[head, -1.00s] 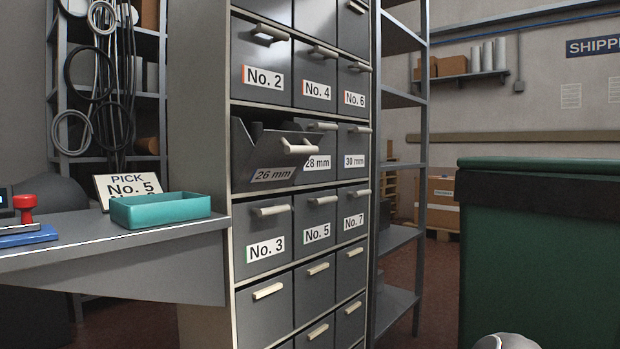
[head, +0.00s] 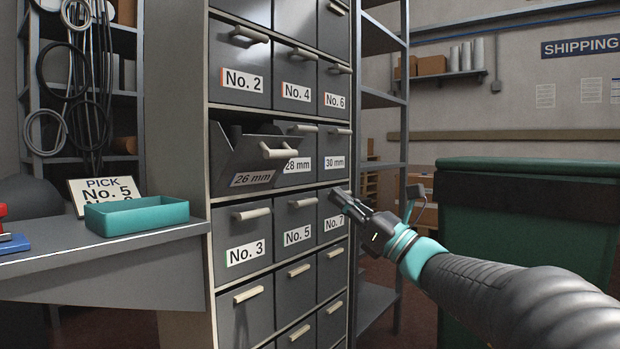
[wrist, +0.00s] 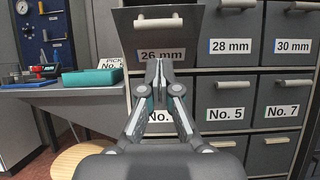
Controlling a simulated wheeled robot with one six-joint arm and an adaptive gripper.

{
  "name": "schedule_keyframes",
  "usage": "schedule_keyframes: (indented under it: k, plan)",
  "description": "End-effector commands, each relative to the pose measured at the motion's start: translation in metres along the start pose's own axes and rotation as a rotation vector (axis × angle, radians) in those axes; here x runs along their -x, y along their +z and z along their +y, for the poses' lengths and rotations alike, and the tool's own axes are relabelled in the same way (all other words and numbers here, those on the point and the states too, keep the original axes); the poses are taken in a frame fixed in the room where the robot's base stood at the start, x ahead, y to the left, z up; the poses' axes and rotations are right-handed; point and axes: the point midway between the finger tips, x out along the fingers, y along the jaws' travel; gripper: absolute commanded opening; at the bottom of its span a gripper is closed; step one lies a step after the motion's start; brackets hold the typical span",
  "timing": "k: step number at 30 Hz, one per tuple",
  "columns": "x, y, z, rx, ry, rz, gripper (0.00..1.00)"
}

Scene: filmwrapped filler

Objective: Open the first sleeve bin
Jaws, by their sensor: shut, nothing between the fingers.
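The 26 mm bin (head: 243,158), the first in the sleeve row, is tilted out at the top with its pale handle (head: 286,150) facing forward. Dark contents just show over its rim; what they are I cannot tell. In the wrist view the 26 mm bin (wrist: 196,40) hangs above and beyond my fingertips. The 28 mm bin (head: 297,172) and 30 mm bin (head: 333,150) beside it are closed. My gripper (head: 340,194) is shut and empty, to the right of the open bin and in front of the cabinet. Its closed fingertips (wrist: 157,66) point at the cabinet.
Closed bins No. 3 (head: 243,234), No. 5 (head: 296,218) and No. 7 (head: 331,210) are below. A bench on the left bears a teal tray (head: 136,216) and a PICK sign (head: 104,189). A green container (head: 525,240) stands right, behind my arm.

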Motion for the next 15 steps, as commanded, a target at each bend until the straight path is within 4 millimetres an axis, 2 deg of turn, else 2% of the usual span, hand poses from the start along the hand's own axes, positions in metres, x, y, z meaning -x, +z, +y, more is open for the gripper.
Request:
schedule_keyframes:
  k: [5, 15]
  plan:
    - [-0.024, 0.0, 0.001, -0.001, 0.004, -0.001, 0.0]
    - [-0.087, 0.0, 0.001, 0.0, 0.004, 0.001, 0.0]
